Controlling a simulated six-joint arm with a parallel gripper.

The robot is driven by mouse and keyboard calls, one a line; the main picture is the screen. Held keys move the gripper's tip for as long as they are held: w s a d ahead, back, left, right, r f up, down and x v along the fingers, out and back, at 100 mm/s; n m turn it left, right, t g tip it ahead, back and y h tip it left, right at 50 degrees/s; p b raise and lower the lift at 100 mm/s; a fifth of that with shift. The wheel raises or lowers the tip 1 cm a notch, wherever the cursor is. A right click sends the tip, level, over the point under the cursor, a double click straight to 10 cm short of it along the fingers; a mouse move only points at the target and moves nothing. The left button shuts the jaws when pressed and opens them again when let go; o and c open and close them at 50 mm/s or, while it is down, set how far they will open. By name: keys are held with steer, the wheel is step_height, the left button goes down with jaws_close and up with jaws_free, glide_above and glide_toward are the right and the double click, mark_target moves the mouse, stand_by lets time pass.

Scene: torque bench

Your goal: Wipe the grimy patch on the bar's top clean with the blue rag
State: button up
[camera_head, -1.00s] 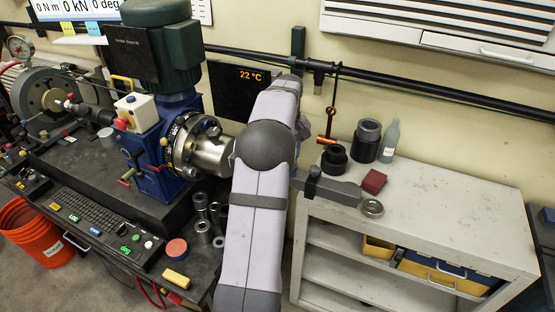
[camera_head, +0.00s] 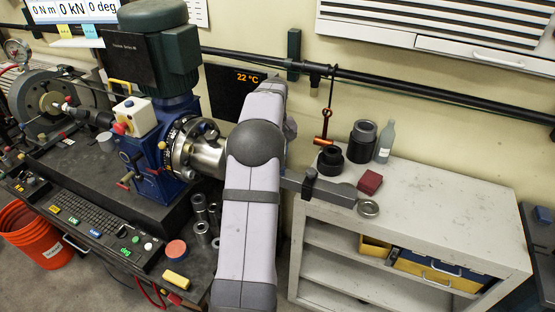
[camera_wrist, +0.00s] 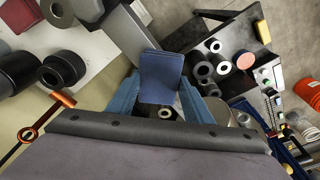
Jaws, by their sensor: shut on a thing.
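The blue rag (camera_wrist: 162,76) looks like a flat, folded dark-blue square in the wrist view. My gripper (camera_wrist: 158,98) is shut on it, with a blue finger on either side. In the head view my own arm hides the gripper and the rag. The grey bar (camera_head: 332,189) sticks out from behind my arm toward the cart, with a dark band on it and a ring by its far end. I cannot make out the grimy patch.
The grey cart (camera_head: 450,215) carries a dark red block (camera_head: 370,182), black cylinders (camera_head: 361,142) and a grey bottle (camera_head: 385,141). An orange hook-like tool (camera_head: 324,128) hangs above it. The blue machine (camera_head: 155,170) stands left of my arm, with metal sleeves (camera_head: 201,213) on the bench.

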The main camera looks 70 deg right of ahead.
steer(key=shift+w+a+f, duration=0.1)
steer(key=shift+w, duration=0.45)
steer(key=shift+w+p, duration=0.75)
steer(key=shift+p, duration=0.05)
steer(key=shift+w+p, duration=0.45)
steer(key=shift+w, duration=0.8)
steer(key=shift+w, duration=2)
steer(key=shift+r, duration=0.2)
step_height(320, 180, up, 6)
